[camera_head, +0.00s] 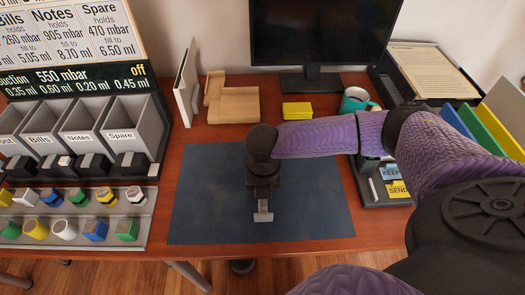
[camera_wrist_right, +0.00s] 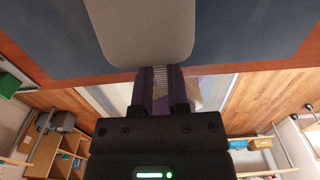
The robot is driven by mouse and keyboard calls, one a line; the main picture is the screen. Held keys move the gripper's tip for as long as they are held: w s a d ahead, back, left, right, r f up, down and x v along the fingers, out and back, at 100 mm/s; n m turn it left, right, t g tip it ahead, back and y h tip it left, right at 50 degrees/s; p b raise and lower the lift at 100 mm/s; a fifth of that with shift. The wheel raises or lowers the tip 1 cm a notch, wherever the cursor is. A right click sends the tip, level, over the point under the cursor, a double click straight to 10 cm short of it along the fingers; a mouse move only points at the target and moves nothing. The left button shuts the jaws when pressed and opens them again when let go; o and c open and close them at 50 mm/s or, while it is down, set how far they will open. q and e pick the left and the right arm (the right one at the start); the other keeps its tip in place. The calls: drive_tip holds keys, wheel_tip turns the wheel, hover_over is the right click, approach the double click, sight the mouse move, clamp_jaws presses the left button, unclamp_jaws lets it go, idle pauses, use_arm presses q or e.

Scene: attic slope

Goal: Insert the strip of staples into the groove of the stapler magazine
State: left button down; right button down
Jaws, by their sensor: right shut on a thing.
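My right gripper (camera_head: 262,192) is over the middle of the blue mat. In the right wrist view its two fingers (camera_wrist_right: 160,92) are shut on a narrow, ribbed silvery strip of staples (camera_wrist_right: 161,76). A light grey, rounded piece (camera_wrist_right: 140,30) lies just beyond the fingertips and meets the strip's far end in that view; whether they touch I cannot tell. In the head view a small light grey piece (camera_head: 263,217) shows just below the gripper. It looks like part of the stapler, but the groove is hidden. My left gripper is not in view.
The blue mat (camera_head: 205,205) is otherwise clear. Grey bins (camera_head: 88,130) and a rack of coloured blocks (camera_head: 75,228) stand at the left. Wooden blocks (camera_head: 235,105), a yellow pad (camera_head: 297,111), a teal mug (camera_head: 355,101) and a monitor (camera_head: 320,35) stand at the back.

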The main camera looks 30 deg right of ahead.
drive_tip(key=shift+f, duration=0.7)
drive_tip(key=shift+f, duration=0.5)
idle(0.3)
drive_tip(key=shift+f, duration=0.1)
idle(0.3)
drive_tip(key=shift+f+p, duration=0.4)
drive_tip(key=shift+p, duration=0.15)
idle(1.3)
